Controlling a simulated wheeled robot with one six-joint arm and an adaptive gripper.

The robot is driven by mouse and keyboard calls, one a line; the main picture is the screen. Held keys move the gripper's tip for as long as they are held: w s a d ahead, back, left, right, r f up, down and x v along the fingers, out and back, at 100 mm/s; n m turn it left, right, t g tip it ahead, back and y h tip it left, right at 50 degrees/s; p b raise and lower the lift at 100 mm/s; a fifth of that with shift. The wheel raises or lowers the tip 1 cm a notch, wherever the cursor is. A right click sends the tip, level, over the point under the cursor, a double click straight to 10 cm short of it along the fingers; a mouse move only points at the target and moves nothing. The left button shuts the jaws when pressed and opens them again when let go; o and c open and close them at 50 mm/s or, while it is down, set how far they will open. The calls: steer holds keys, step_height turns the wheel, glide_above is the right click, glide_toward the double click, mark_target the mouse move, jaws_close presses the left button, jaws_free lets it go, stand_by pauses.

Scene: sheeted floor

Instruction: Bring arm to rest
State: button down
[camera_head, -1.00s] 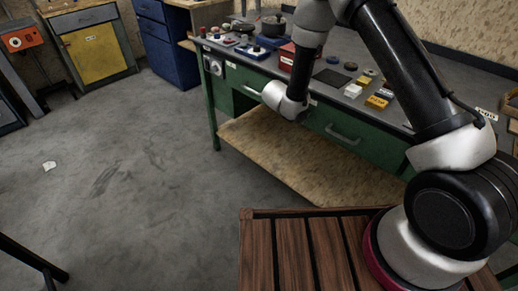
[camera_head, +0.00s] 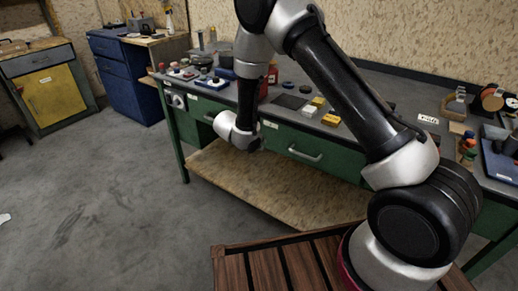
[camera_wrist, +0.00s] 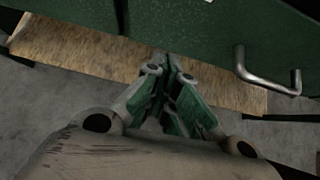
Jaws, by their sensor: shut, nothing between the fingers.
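My arm rises from its base at the lower right of the head view, bends over at the top and hangs down in front of the green workbench (camera_head: 345,158). My gripper shows in the wrist view (camera_wrist: 172,72), where its fingers are shut together with nothing between them. In the head view the wrist end hangs before the bench's drawer fronts, and the fingers are hard to make out there. In the wrist view the fingertips point toward the bench's lower shelf (camera_wrist: 85,50), with a metal drawer handle (camera_wrist: 268,80) to their right.
Yellow blocks (camera_head: 330,119), a dark flat plate (camera_head: 288,102) and other small items lie on the bench top. A blue cabinet (camera_head: 125,80) and a yellow-doored cabinet (camera_head: 50,95) stand at the back left. The grey floor (camera_head: 110,190) at left is open.

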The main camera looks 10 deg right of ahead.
steer(key=v, duration=0.8)
steer(key=s+d+r+m+g, duration=0.7)
steer(key=s+d+r+m, duration=0.5)
steer(key=s+d+m, duration=0.25)
steer(key=s+d+r+m+t+y, duration=0.2)
steer(key=s+r+m, duration=0.4)
steer(key=s+r, duration=0.3)
steer(key=s+d+r+m+t+y, duration=0.3)
steer(key=s+d+r+m, duration=0.3)
steer(key=s+r, duration=0.3)
steer(key=shift+s+d+y, duration=0.6)
steer(key=shift+d+y, duration=0.05)
steer(key=shift+y, duration=0.05)
steer(key=shift+r+m, duration=0.1)
steer(key=shift+m, duration=0.15)
